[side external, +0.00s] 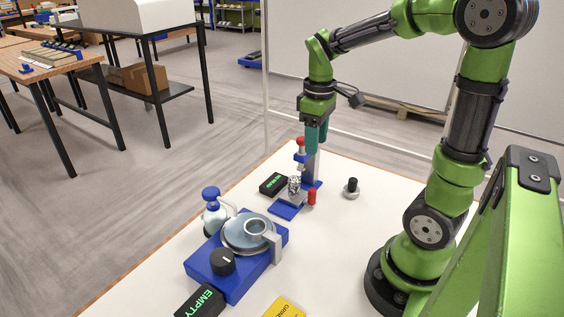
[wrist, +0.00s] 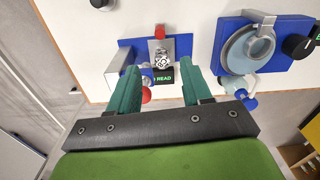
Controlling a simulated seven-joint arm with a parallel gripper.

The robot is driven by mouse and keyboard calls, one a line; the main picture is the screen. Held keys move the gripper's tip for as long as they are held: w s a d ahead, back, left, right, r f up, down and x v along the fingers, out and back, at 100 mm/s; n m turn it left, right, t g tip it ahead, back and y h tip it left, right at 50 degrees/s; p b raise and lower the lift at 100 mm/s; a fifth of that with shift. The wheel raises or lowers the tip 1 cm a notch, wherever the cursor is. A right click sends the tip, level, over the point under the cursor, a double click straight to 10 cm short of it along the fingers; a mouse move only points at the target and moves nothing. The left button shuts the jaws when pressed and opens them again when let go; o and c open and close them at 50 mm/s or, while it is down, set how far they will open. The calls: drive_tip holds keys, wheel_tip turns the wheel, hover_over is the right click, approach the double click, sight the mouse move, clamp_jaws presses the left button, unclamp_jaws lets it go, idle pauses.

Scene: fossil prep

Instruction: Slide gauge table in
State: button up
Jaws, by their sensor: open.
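The gauge stand has a blue base (side external: 285,211), an upright grey column and a red knob (side external: 301,141) on top. Its small grey gauge table (wrist: 156,47) carries a rough silvery specimen (side external: 294,184), also seen in the wrist view (wrist: 163,60). A red handle (side external: 312,197) stands at the table's edge, and shows in the wrist view (wrist: 159,33). My gripper (side external: 316,146) points down above the stand, near its column and red knob. In the wrist view its green fingers (wrist: 162,84) are apart with nothing held between them. Its exact height above the stand is unclear.
A black display reading READ (side external: 273,183) sits beside the stand. A blue device with a round dish (side external: 250,232) and black dial, a blue-topped bottle (side external: 213,211) and an EMPTY display (side external: 201,302) stand nearer the camera. A black-knobbed weight (side external: 352,187) is to the right.

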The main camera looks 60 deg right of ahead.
sight(311, 196)
drive_tip(key=shift+c, duration=1)
drive_tip(key=a+f+n, duration=0.1)
drive_tip(key=a, duration=0.1)
drive_tip(key=a+f+n+g, duration=0.1)
drive_tip(key=a, duration=0.1)
drive_tip(key=a+f+n, duration=0.1)
drive_tip(key=a, duration=0.2)
drive_tip(key=shift+w+f+g+h, duration=0.3)
drive_tip(key=shift+w+f+h, duration=0.05)
drive_tip(key=shift+w+h, duration=0.05)
clamp_jaws()
drive_tip(key=s+a+f+n+h, duration=0.4)
drive_tip(key=a+f+n+h, duration=0.35)
drive_tip(key=n, duration=0.35)
drive_tip(key=w+d+f+n+t+h, duration=0.1)
drive_tip(key=d, duration=0.2)
drive_tip(key=d+f+n+t+h, duration=0.1)
drive_tip(key=d, duration=0.3)
drive_tip(key=w+d+f+n+h, duration=0.1)
drive_tip(key=d+n, duration=0.1)
drive_tip(key=d, duration=0.1)
drive_tip(key=shift+w+d+f+t+h, duration=0.15)
drive_tip(key=shift+w+f+t+h, duration=0.2)
drive_tip(key=shift+f+t, duration=0.05)
